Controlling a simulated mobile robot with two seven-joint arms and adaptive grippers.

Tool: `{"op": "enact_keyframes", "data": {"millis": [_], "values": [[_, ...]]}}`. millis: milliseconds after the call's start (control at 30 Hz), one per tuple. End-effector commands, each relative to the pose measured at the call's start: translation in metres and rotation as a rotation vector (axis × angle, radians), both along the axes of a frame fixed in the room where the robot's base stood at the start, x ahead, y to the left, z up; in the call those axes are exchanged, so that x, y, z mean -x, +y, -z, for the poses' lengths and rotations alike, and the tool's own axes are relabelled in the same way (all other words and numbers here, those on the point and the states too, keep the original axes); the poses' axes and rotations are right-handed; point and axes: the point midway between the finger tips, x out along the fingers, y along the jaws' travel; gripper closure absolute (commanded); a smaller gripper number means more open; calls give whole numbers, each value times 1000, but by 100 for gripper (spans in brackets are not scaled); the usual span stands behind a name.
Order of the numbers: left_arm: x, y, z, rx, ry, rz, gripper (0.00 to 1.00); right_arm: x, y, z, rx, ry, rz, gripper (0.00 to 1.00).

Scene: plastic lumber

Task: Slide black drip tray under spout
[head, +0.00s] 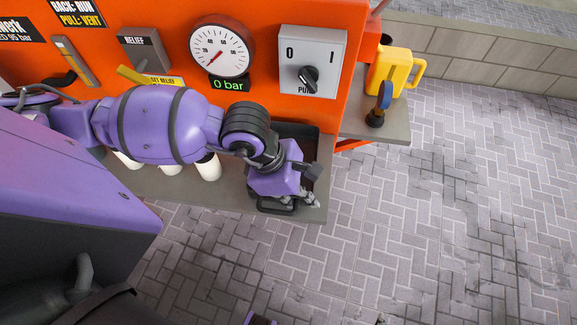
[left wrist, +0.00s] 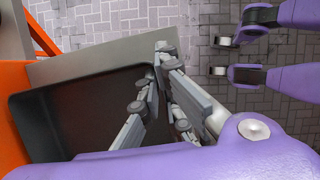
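The black drip tray (head: 301,132) lies on the grey shelf at its right end, against the orange machine. Its dark inside also shows in the left wrist view (left wrist: 75,110). A dark handle loop (head: 276,209) shows at the tray's front, partly under my left gripper (head: 309,199). In the left wrist view the fingers (left wrist: 165,65) are over the tray's front edge, their tips close together. I cannot tell whether the rim or handle is between them. No spout can be made out.
The shelf (head: 232,200) carries white cylinders (head: 208,168) left of the tray, partly behind my left arm. The panel above has a gauge (head: 220,50) and a pump switch (head: 312,62). A yellow jug (head: 390,72) stands on a side shelf. The paved floor in front is clear.

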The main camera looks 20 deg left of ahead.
Motion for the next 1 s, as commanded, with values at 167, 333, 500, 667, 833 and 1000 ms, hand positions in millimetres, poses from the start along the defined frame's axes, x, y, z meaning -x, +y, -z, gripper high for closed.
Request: {"op": "enact_keyframes", "data": {"millis": [167,333,500,667,833,1000], "values": [[0,0,0,0,0,0,100,5,-1,2,0,9,2,60],[-1,0,-1,1,-3,1,100,5,-1,1,1,8,1,60],[-1,0,-7,1,-5,0,100,-2,0,-4,0,-4,0,60],[-2,0,-17,1,-6,0,100,-13,1,-14,-1,-27,-2,60],[-2,0,-26,2,-6,0,100,-23,1,-24,-1,-48,-4,60],[-2,0,-35,1,-7,0,100,-28,1,-33,-1,-63,-4,60]]}}
